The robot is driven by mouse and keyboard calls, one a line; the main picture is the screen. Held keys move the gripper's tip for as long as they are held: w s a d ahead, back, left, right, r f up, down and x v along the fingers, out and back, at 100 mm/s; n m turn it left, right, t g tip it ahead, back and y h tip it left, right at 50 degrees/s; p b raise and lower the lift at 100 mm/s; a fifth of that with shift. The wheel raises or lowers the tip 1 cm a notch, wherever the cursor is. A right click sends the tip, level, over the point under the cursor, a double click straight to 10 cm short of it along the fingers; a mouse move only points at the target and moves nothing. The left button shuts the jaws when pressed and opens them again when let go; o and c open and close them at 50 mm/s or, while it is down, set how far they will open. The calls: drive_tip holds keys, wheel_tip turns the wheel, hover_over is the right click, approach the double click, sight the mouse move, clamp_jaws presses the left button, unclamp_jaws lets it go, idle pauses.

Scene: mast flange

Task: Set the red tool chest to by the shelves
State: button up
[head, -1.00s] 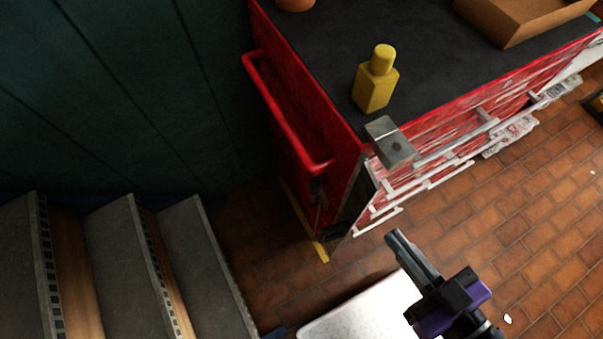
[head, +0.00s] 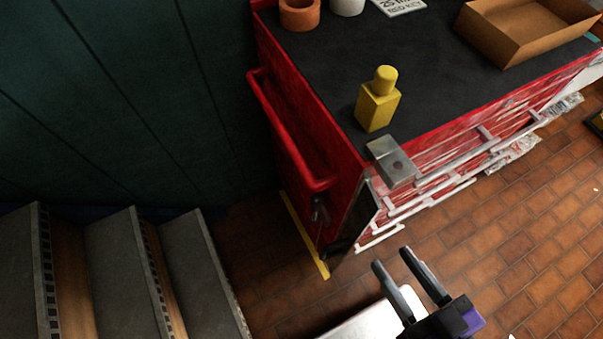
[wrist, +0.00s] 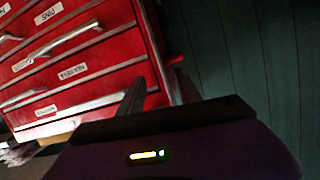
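The red tool chest (head: 350,160) stands against the dark green wall, with a black top, a red side handle (head: 285,130) and drawers with silver pulls on its front. In the wrist view its labelled red drawers (wrist: 75,55) fill the upper left. My gripper (head: 393,258) is in front of the chest's near corner, below and apart from the side handle. Its two fingers are spread with nothing between them. In the wrist view one finger is dark against the chest corner. No shelves can be made out.
On the chest top are a yellow bottle (head: 377,103), an open cardboard box (head: 525,28), a terracotta pot (head: 299,14), a white cup and a printed card (head: 400,5). A metal bracket (head: 392,162) sits at the near corner. Grey steps (head: 115,270) stand at left.

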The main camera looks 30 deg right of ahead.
drive_tip(key=w+a+f+m+h, duration=0.1)
drive_tip(key=a+f+m+h, duration=0.25)
drive_tip(key=m, duration=0.45)
drive_tip(key=m+g+h+p, duration=0.3)
drive_tip(key=m+h, duration=0.4)
drive_tip(key=m, duration=1.1)
approach(298, 160)
drive_tip(key=w+d+f, duration=0.2)
drive_tip(key=shift+w+d+r+m, duration=0.1)
drive_tip(key=shift+w+r+m, duration=0.25)
drive_tip(key=shift+m, duration=0.15)
drive_tip(key=x, duration=0.7)
drive_tip(key=shift+d+f+p, duration=0.1)
drive_tip(key=shift+d+p, duration=0.05)
drive_tip(key=shift+p, duration=0.2)
clamp_jaws()
drive_tip(key=shift+f, duration=0.1)
